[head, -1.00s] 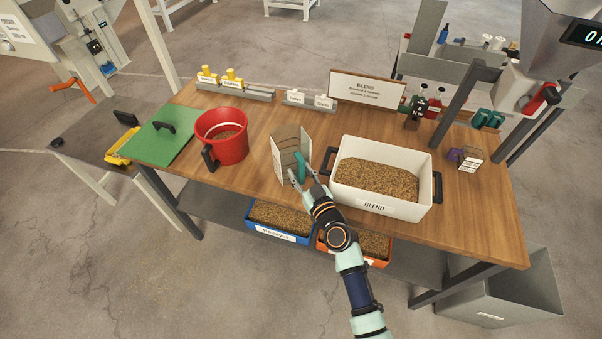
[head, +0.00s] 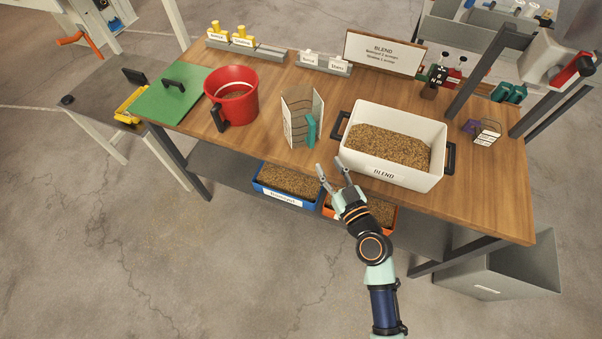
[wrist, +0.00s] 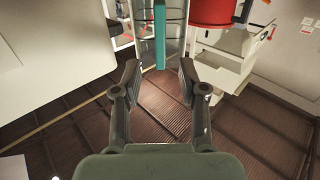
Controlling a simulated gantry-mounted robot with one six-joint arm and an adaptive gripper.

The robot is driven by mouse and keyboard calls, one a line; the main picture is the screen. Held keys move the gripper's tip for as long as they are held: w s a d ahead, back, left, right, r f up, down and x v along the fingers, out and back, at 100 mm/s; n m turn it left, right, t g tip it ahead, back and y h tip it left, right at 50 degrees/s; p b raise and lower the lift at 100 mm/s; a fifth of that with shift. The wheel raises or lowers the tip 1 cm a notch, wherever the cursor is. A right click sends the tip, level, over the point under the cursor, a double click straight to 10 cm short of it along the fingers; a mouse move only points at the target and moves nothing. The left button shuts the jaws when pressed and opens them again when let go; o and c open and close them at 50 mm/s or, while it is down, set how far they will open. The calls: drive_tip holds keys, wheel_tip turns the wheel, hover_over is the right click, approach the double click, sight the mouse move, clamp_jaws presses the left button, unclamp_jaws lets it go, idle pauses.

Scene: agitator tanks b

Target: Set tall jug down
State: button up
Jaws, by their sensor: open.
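The tall jug (head: 296,118) is clear, with printed level marks and a teal handle. It stands upright on the wooden table (head: 255,150), between the red bucket and the white tub, its handle facing the front edge. My gripper (head: 333,168) is open and empty, in front of the jug and apart from the handle, by the table's front edge. In the wrist view the teal handle (wrist: 160,36) shows beyond the gap between my open fingers (wrist: 159,72), with part of the clear jug behind it.
A blue bin (head: 285,195) and an orange bin (head: 385,228) sit below the front edge. A BLEND sign (head: 384,53) stands at the back.

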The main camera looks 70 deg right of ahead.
drive_tip(key=w+a+r+n+t+y, duration=0.1)
drive_tip(key=w+a+r+n+y, duration=0.25)
drive_tip(key=w+a, duration=0.35)
drive_tip(key=w+a+r+n+t+y, duration=0.15)
drive_tip(key=w+a+y, duration=0.3)
drive_tip(key=a, duration=0.55)
drive_tip(key=w+a+r+n+y, duration=0.3)
drive_tip(key=w+a+r+n, duration=0.1)
drive_tip(key=w+a, duration=0.35)
drive_tip(key=s+a+r+g, duration=0.1)
drive_tip(key=a+r, duration=0.1)
drive_tip(key=a, duration=0.5)
drive_tip(key=s+a+r+g+y, duration=0.1)
drive_tip(key=s+a, duration=0.1)
drive_tip(key=a, duration=0.6)
drive_tip(key=shift+s+a+r+g+y, duration=0.2)
drive_tip(key=shift+a+r+g+y, duration=0.05)
drive_tip(key=shift+r+g+y, duration=0.1)
